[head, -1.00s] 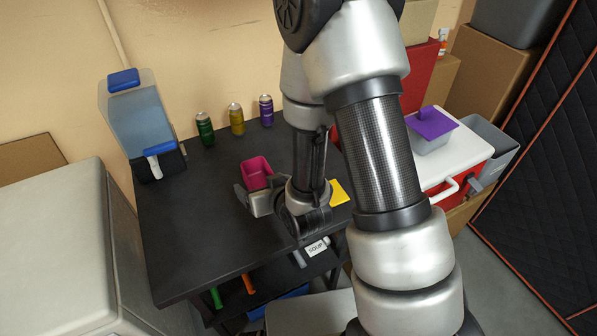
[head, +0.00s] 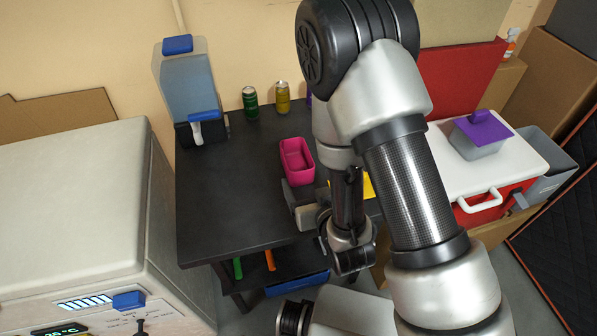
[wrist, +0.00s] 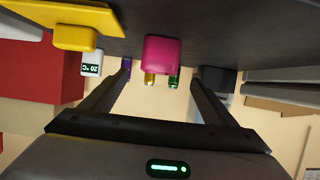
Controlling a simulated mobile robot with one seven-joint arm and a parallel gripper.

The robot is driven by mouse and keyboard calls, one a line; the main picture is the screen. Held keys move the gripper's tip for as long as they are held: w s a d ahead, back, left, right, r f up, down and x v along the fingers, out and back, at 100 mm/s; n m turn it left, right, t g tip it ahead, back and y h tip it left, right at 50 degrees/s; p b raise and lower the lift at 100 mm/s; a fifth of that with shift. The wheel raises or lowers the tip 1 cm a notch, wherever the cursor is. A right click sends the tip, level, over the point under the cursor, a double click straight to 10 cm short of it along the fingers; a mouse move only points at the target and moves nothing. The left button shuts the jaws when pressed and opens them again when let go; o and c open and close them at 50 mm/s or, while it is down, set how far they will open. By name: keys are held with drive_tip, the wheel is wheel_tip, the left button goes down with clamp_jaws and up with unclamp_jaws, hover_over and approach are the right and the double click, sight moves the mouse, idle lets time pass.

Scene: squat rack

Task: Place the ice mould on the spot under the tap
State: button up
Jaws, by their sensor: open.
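The magenta open-topped box (head: 297,160), which I take for the ice mould, sits on the black table (head: 225,195). My gripper (head: 289,186) is at its near side, partly hidden by my arm. In the wrist view, which is upside down, my open gripper (wrist: 158,84) has its two fingers spread, and the magenta box (wrist: 166,53) shows ahead, between their lines. Nothing is held. A clear blue dispenser (head: 190,85) with a white tap (head: 197,130) and blue lever stands at the table's back left. Its black base is beside and behind the tap.
Green (head: 250,103) and yellow (head: 283,97) cans stand at the back. A yellow item (head: 366,186) lies right of the box. A large white appliance (head: 75,215) borders the table's left. A red cooler (head: 480,205) stands right. The table between dispenser and box is clear.

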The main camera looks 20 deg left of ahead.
sight(297, 168)
drive_tip(key=b+x, duration=0.1)
drive_tip(key=b, duration=0.2)
drive_tip(key=b+x, duration=0.2)
drive_tip(key=shift+w+a+f+b, duration=0.1)
drive_tip(key=shift+f+b, duration=0.3)
drive_tip(key=x, duration=0.4)
drive_tip(key=shift+w+a+r, duration=0.15)
drive_tip(key=shift+w+r, duration=0.1)
drive_tip(key=shift+w, duration=0.05)
drive_tip(key=shift+b+x, duration=0.3)
drive_tip(key=shift+x, duration=2.5)
drive_tip(key=shift+f, duration=0.1)
